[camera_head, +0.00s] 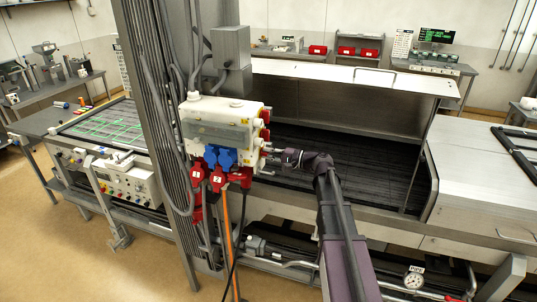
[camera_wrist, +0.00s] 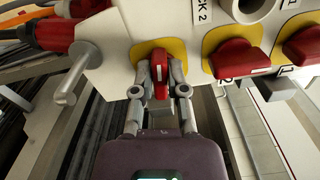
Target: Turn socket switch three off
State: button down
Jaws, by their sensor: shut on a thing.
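The white socket box (camera_head: 222,112) is mounted on the grey column, with red switch knobs (camera_head: 265,115) on its right side. My gripper (camera_head: 277,154) reaches that side from the right. In the wrist view my gripper (camera_wrist: 159,80) is shut on a red switch knob (camera_wrist: 159,65) on a yellow plate (camera_wrist: 172,46), one finger on each side. This knob stands upright in the picture. Two other red knobs (camera_wrist: 234,58) and (camera_wrist: 306,46) lie more crosswise. A label reading "K 2" shows at the top; the held knob's own number is not readable.
Red plugs numbered 1 and 2 (camera_head: 207,178) and blue sockets (camera_head: 220,157) sit at the box's lower front, with cables hanging below. A metal lever (camera_wrist: 75,72) is left of the held knob. The dryer hood (camera_head: 345,82) and dark conveyor lie behind my arm.

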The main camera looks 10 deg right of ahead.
jog(key=shift+f+n, duration=0.1)
jog(key=shift+n, duration=0.9)
jog(key=c, duration=0.7)
grip_release()
jog(key=shift+o, duration=0.2)
jog(key=v, duration=1.2)
